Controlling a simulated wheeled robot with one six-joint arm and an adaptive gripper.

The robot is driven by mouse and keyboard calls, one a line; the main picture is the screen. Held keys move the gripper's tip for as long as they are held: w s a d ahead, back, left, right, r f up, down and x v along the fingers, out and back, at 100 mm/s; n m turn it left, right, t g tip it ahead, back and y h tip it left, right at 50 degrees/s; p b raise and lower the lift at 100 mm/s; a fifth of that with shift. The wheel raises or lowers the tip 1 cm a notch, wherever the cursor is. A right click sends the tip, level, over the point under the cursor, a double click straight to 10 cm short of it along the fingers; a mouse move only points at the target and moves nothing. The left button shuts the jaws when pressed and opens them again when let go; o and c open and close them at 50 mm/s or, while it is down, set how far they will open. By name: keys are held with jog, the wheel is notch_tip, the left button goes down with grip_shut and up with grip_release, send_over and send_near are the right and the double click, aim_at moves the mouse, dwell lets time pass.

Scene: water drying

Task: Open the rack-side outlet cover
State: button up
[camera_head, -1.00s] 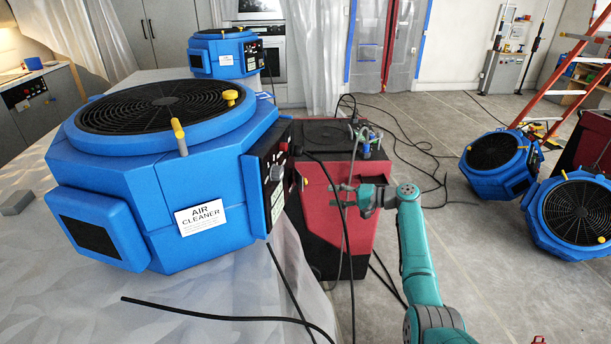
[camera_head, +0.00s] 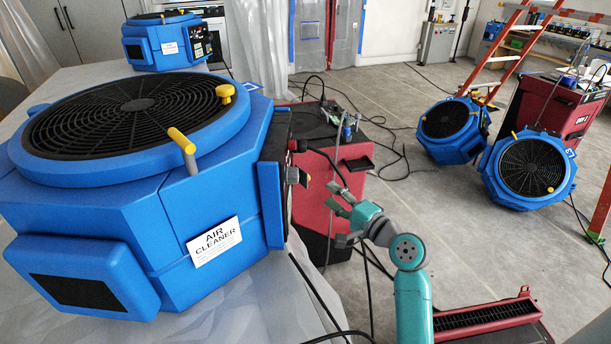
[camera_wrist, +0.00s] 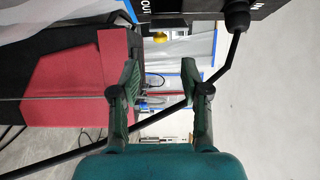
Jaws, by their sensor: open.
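A large blue air cleaner (camera_head: 130,205) stands on the sheeted surface at left, with its dark control panel edge-on at its right side. In the wrist view a dark panel (camera_wrist: 262,14) at the top carries OUT and IN lettering, and a black cable (camera_wrist: 232,48) enters at IN. A dark piece (camera_wrist: 168,20) sits below the OUT lettering; I cannot tell whether it is the outlet cover or whether it is open. My gripper (camera_head: 335,200) is open and empty, right of the air cleaner and apart from its panel. Its fingers also show in the wrist view (camera_wrist: 160,80).
A red and black machine (camera_head: 318,165) stands behind my gripper, and a red low unit with a grille (camera_head: 485,318) lies at lower right. Another air cleaner (camera_head: 165,42) is at the back left. Two blue fans (camera_head: 525,170) stand on the floor. Black cables hang near my arm.

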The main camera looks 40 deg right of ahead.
aim_at(307, 177)
jog(key=w, duration=1)
jog(key=shift+w+a, duration=0.15)
jog(key=shift+w, duration=0.15)
grip_shut()
